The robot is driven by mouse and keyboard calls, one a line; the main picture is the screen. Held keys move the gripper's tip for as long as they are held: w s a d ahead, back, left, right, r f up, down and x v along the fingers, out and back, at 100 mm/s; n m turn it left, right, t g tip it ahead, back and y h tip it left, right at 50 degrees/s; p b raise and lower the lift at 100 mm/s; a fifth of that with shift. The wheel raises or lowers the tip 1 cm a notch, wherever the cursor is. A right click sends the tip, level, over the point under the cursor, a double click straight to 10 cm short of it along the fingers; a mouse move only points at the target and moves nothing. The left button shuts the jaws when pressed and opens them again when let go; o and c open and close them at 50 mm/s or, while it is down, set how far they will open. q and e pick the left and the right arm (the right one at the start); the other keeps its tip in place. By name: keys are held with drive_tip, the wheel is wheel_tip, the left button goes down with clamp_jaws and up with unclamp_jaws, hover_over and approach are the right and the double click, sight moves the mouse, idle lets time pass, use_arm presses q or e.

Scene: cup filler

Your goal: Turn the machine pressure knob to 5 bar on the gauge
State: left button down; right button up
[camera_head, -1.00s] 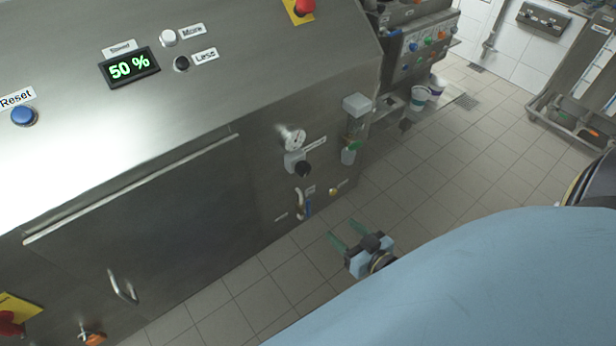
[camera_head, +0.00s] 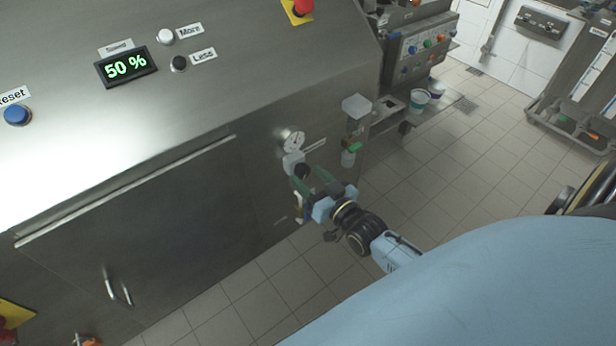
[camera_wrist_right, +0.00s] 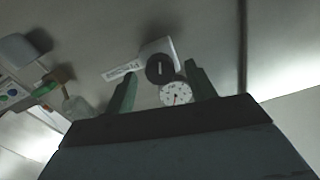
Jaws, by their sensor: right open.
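The black pressure knob (camera_head: 302,171) sits just below the gauge on a grey block. In the right wrist view the knob (camera_wrist_right: 159,68) lies between the two green fingers, a little beyond their tips. My right gripper (camera_head: 309,180) is open at the knob; contact cannot be told. My left gripper is not in view.
A green-handled valve with a clear bowl (camera_head: 348,157) is right of the knob. Below the knob, a pale hose (camera_head: 298,206) is partly behind my gripper. A door handle (camera_head: 117,290) juts from the machine at lower left. Tiled floor (camera_head: 440,200) is clear to the right.

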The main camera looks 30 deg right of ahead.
drive_tip(key=shift+w, duration=0.6)
drive_tip(key=c, duration=1)
drive_tip(key=shift+o, duration=0.2)
drive_tip(key=n+p, duration=0.1)
drive_tip(key=n, duration=0.1)
drive_tip(key=shift+n, duration=0.4)
drive_tip(key=shift+n+p, duration=0.8)
drive_tip(key=shift+n, duration=1)
